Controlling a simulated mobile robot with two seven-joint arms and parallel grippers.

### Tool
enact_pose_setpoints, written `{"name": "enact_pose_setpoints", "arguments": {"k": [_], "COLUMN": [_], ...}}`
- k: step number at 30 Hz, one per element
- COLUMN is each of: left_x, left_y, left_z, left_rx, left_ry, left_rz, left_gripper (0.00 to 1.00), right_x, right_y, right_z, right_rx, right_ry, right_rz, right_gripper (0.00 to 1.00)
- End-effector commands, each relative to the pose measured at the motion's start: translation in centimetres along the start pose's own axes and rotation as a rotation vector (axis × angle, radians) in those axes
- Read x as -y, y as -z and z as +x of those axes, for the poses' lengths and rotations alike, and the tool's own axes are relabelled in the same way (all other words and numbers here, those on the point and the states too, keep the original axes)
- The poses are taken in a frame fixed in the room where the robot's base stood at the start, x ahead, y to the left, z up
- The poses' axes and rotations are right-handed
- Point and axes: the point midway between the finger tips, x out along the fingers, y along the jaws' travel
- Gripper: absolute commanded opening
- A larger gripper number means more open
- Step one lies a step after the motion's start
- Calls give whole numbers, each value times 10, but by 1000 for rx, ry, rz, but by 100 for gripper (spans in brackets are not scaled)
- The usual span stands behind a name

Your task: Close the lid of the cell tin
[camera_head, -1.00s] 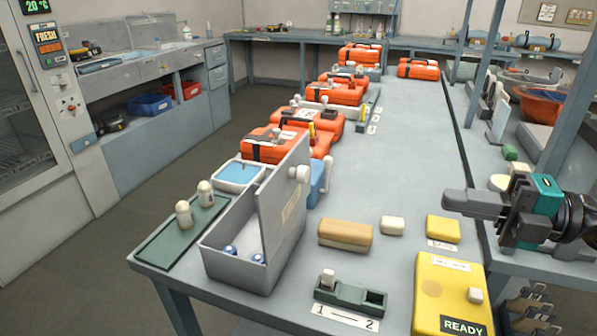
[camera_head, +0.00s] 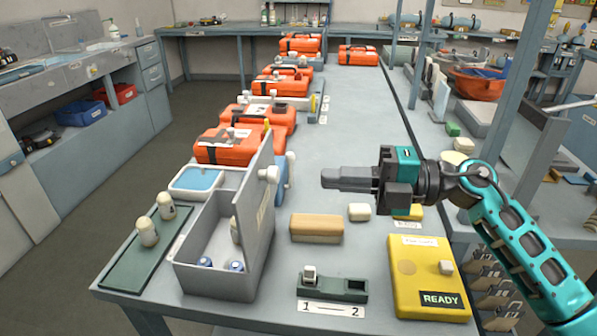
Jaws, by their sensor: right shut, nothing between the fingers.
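The cell tin (camera_head: 215,280) is a grey open box near the front left of the table. Its lid (camera_head: 257,205) stands up on the tin's right side, with a pale round knob (camera_head: 268,174) near its top. A few blue-capped cells (camera_head: 236,266) lie inside the tin. My right gripper (camera_head: 325,179) is shut and empty, above the table to the right of the lid and apart from it, pointing left. My left gripper is not in view.
A green tray with two pale knobbed pieces (camera_head: 148,232) is left of the tin. A wooden block (camera_head: 316,228), a green two-slot holder (camera_head: 333,286) and a yellow READY box (camera_head: 430,285) stand to its right. Orange cases (camera_head: 228,148) line the table behind.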

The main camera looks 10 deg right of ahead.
Motion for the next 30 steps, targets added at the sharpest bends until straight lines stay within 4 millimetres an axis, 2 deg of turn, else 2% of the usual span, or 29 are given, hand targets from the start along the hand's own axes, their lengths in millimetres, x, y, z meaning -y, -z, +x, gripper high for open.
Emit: {"name": "enact_pose_setpoints", "arguments": {"k": [3, 10, 15, 30], "left_x": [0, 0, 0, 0], "left_y": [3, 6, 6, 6], "left_z": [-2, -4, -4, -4], "left_rx": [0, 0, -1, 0], "left_ry": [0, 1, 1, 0], "left_rz": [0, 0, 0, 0], "left_gripper": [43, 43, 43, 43], "right_x": [-2, 0, 0, -2], "right_y": [0, 0, 0, -4], "right_z": [25, 55, 62, 65], "right_rx": [-1, 0, 1, 1], "right_ry": [-4, -2, -1, 0], "right_rz": [-1, 1, 0, 0], "right_gripper": [0, 0, 0, 0]}}
